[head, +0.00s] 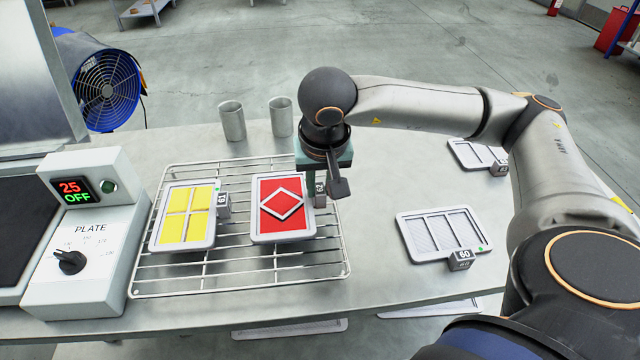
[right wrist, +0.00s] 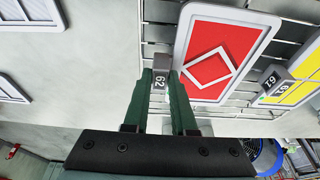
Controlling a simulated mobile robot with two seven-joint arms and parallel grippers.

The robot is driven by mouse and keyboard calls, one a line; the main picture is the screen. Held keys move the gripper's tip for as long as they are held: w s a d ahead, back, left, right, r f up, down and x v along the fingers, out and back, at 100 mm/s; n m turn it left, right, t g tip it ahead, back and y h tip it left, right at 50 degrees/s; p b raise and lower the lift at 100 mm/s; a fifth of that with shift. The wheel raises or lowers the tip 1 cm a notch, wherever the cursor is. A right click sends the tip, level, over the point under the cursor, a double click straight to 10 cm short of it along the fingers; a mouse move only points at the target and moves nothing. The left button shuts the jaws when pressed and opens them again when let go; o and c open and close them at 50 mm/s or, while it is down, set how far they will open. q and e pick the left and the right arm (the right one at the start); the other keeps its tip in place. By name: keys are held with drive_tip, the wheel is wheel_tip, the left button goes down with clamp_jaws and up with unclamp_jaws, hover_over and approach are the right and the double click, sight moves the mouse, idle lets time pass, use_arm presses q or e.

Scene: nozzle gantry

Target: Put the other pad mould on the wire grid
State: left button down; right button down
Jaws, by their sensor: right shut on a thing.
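The red pad mould (head: 283,185), with a white diamond outline, lies flat over the right half of the wire grid (head: 240,283). Whether it fully rests on the wires is hard to tell. My right gripper (head: 320,188) is shut on its grey tab marked 62; the right wrist view shows the tab (right wrist: 160,80) between the green fingers. The yellow pad mould (head: 185,215), tab 61, lies on the left half of the grid, apart from the red one; it also shows in the right wrist view (right wrist: 303,88). My left gripper is not in view.
An empty mould marked 60 (head: 425,235) lies on the table to the right, with another tray (head: 472,154) behind it. Two metal cups (head: 232,121) stand behind the grid. A plate control box (head: 90,255) reading 25 OFF stands left of it.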

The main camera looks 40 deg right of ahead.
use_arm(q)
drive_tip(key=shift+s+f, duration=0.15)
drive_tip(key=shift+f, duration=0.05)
use_arm(e)
drive_tip(key=shift+f, duration=0.2)
drive_tip(key=c, duration=0.7)
unclamp_jaws()
drive_tip(key=shift+c, duration=0.2)
drive_tip(key=shift+r, duration=0.25)
use_arm(q)
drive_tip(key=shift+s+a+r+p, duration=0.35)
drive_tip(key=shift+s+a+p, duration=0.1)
drive_tip(key=shift+p, duration=0.35)
use_arm(e)
drive_tip(key=v, duration=1.1)
drive_tip(key=shift+r, duration=0.4)
